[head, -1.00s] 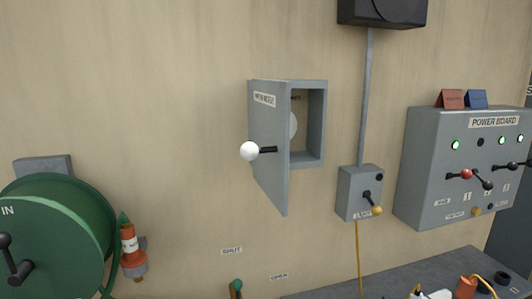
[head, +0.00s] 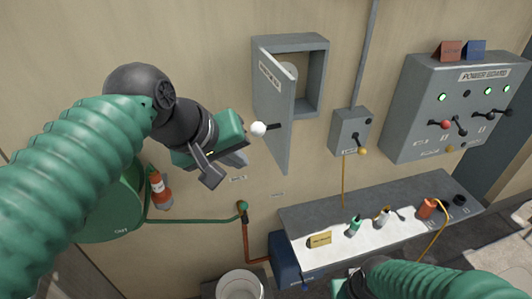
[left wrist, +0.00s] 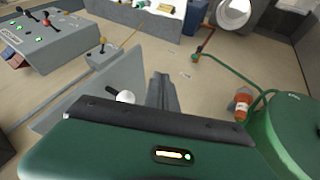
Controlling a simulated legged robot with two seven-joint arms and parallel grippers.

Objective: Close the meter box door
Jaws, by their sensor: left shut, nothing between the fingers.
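The grey meter box (head: 318,75) is on the wall, with its door (head: 272,100) hinged on the left and standing open, out from the wall. The door's white ball knob (head: 258,129) sticks out to the left on a dark stem. My left gripper (head: 226,172) is shut and empty, just left of and slightly below the knob, seemingly not touching it. In the left wrist view the knob (left wrist: 125,97) shows beside the fingers (left wrist: 161,92), in front of the door panel (left wrist: 98,88). My right gripper's body (head: 345,287) shows at the bottom edge; its fingers are hidden.
A small switch box (head: 349,131) and the power board (head: 450,105) are on the wall to the right. A green hose reel (head: 110,205) and orange nozzle (head: 160,190) are at lower left.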

